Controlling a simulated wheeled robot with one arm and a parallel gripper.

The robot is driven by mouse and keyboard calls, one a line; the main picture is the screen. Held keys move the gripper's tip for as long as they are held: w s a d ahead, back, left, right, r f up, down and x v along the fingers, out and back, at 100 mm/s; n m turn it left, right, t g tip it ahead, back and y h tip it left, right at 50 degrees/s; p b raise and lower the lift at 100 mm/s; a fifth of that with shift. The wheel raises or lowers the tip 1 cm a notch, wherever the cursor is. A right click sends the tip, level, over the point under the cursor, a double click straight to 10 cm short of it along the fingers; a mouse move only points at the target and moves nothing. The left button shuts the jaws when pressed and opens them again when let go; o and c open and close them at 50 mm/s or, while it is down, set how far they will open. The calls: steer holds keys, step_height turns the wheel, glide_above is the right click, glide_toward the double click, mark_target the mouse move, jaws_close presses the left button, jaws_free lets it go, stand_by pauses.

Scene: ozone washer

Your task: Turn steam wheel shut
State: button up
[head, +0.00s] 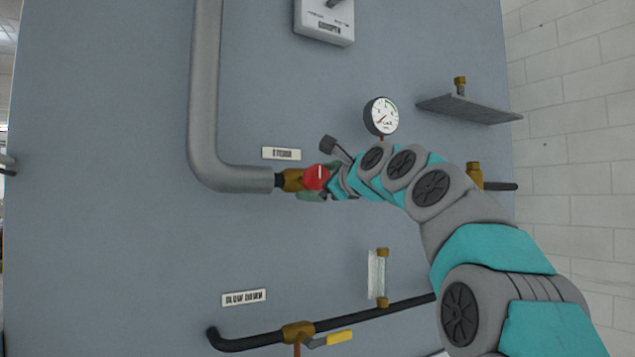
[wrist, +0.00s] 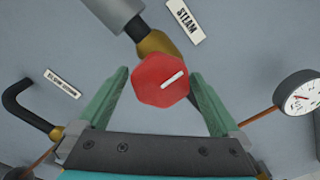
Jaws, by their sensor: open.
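The red steam wheel (head: 318,177) sits on a brass valve (head: 291,180) at the end of the grey pipe, below a label. In the wrist view the wheel (wrist: 161,80) is a red knob with a white mark slanting up to the right. The label reads STEAM (wrist: 184,20). My gripper (wrist: 160,88) is open, with one green finger on each side of the wheel. The right finger is close to the wheel's edge; I cannot tell whether it touches. In the head view my gripper (head: 312,190) is partly hidden behind the wheel and my wrist.
A pressure gauge (head: 381,116) is above my arm. A small shelf (head: 470,108) juts out at the upper right. Below are a blow-down pipe (head: 250,341) with a yellow lever (head: 339,338) and a sight glass (head: 376,275). The panel left of the grey pipe (head: 204,90) is clear.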

steer(key=v, duration=0.7)
steer(key=shift+s+d+b, duration=0.2)
steer(key=shift+s+b, duration=0.1)
steer(key=shift+b, duration=0.15)
steer(key=s+d+f+n+g+h, duration=0.1)
steer(key=s+f+n+g+h, duration=0.25)
steer(key=f, duration=0.85)
steer(key=s+d+f+n+g, duration=0.1)
steer(key=s+f+n+g, duration=0.25)
steer(key=s+f, duration=0.6)
steer(key=s+d+f+n+g+h, duration=0.1)
steer(key=s+f+n+g+h, duration=0.3)
steer(key=f, duration=1.1)
steer(key=s+d+f+n+g+h, duration=0.1)
steer(key=s+d+f+n+g, duration=0.2)
steer(key=s+d+f, duration=0.3)
steer(key=s+d+f+n+g+h, duration=0.1)
steer(key=s+d+f+n, duration=0.5)
steer(key=s+f, duration=0.9)
steer(key=s+g, duration=0.1)
steer(key=s, duration=0.5)
steer(key=shift+g, duration=0.4)
steer(key=shift+f+h, duration=0.15)
steer(key=shift+h, duration=0.1)
